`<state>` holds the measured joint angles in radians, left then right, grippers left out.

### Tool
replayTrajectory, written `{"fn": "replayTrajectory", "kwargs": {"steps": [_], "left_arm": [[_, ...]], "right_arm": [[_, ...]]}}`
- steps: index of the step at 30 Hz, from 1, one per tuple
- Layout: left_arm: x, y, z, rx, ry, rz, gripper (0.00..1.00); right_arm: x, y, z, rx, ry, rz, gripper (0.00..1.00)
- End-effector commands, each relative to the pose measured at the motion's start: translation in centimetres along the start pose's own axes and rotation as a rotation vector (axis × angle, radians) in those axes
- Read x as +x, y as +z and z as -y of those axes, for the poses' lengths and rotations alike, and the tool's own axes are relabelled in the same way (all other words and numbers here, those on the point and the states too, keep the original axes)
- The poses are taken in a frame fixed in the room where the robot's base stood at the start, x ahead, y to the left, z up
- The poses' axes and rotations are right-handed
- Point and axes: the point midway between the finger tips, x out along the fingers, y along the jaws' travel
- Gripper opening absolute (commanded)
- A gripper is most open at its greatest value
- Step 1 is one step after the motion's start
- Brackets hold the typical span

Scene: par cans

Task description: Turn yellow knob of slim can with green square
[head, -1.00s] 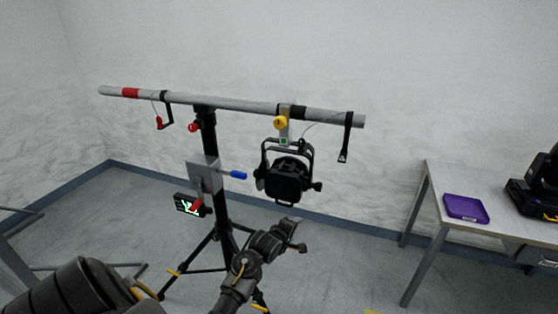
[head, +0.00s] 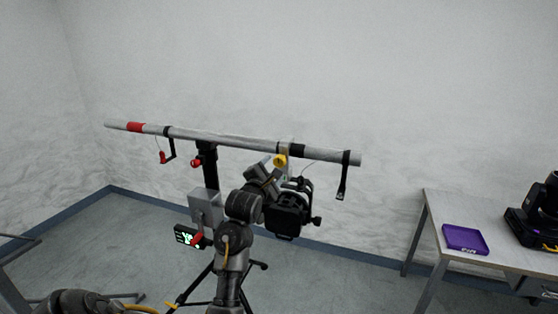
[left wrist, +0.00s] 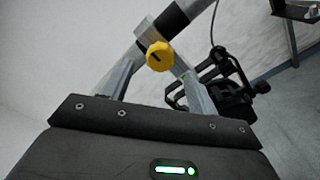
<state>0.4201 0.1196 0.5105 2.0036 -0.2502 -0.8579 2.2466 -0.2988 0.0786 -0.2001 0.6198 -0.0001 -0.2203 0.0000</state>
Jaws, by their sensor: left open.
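The slim can (head: 288,215) is black and hangs from the grey pipe (head: 225,139) by a clamp. A yellow knob (head: 281,160) sits on that clamp, just under the pipe. In the left wrist view the knob (left wrist: 159,56) is between and beyond my fingertips, with a dark slot on its face. My left gripper (head: 272,177) is close to the knob and partly covers the can's yoke. In the left wrist view my left gripper (left wrist: 160,84) is open and empty, its fingers apart on either side below the knob. My right gripper is not in view.
A black stand holds the pipe, with a grey box (head: 205,210) and a small lit display (head: 187,236) on it. Black straps (head: 345,177) hang from the pipe. A table at right bears a purple tray (head: 465,239) and a black fixture (head: 535,215).

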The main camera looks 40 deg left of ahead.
Motion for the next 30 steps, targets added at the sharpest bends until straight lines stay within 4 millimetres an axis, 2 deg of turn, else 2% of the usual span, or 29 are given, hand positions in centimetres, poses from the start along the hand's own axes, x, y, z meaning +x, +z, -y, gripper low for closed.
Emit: {"fn": "replayTrajectory", "kwargs": {"steps": [3, 9, 15, 23, 30], "left_arm": [[2.4, 0.2, -0.4, 0.001, -0.002, -0.001, 0.59], [5.2, 0.1, -0.2, 0.001, -0.002, -0.001, 0.59], [6.3, 0.0, 0.0, 0.002, -0.001, -0.001, 0.59], [6.4, 0.0, 0.0, 0.002, 0.0, -0.001, 0.59], [6.4, 0.0, 0.0, 0.002, 0.0, -0.001, 0.28]], "right_arm": [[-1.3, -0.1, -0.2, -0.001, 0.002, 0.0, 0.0], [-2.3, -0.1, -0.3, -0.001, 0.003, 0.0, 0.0], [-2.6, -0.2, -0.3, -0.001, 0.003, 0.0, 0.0], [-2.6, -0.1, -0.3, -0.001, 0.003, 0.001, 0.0], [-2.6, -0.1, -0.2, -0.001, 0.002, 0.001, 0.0]]}}
